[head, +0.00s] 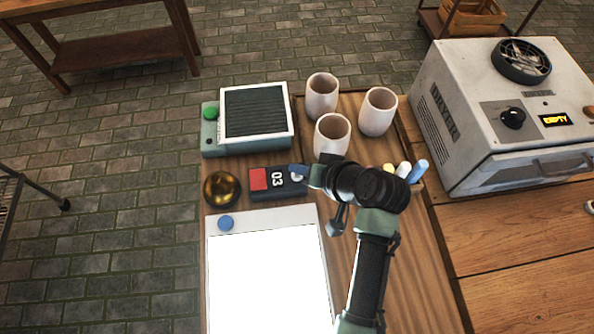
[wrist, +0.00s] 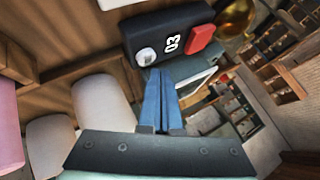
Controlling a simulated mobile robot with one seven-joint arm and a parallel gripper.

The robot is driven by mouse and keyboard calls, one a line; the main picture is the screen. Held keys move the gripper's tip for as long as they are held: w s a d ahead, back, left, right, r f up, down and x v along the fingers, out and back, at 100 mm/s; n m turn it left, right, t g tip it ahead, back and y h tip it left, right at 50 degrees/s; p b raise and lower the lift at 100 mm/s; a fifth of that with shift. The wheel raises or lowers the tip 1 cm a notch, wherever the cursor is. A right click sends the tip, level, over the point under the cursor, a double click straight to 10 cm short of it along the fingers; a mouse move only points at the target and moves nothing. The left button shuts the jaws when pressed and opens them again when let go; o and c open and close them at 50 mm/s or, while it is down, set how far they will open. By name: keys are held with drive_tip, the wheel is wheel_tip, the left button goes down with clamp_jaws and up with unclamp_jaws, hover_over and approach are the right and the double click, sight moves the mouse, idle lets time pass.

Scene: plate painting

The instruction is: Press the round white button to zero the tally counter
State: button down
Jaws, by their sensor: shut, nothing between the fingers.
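The tally counter (head: 277,190) is a dark box lying on the wooden table, with a red button (head: 259,179) at one end and a display reading 03. It also shows in the wrist view (wrist: 180,17), with its round white button (wrist: 147,57) at the end away from the red one (wrist: 201,42). My gripper (head: 298,171) is shut and empty. Its blue fingertips (wrist: 158,72) are right by the white button; I cannot tell whether they touch it. In the head view the fingers partly hide the white button (head: 297,178).
Several cups (head: 332,137) stand behind my gripper. A brass dome (head: 222,189) is left of the counter. A glowing white panel with a blue button (head: 226,223) lies in front. A green-buttoned box (head: 227,143) is behind, chalk-like sticks (head: 403,169) and a dryer (head: 480,130) are right.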

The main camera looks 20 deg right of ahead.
sight(300, 180)
drive_tip(key=shift+f, duration=0.45)
drive_tip(key=shift+f+b, duration=0.35)
drive_tip(key=shift+f, duration=0.1)
idle(0.7)
drive_tip(key=shift+r+p, duration=0.9)
drive_tip(key=shift+p, duration=0.05)
wheel_tip(300, 180, up, 5)
drive_tip(key=p, duration=0.5)
idle(0.6)
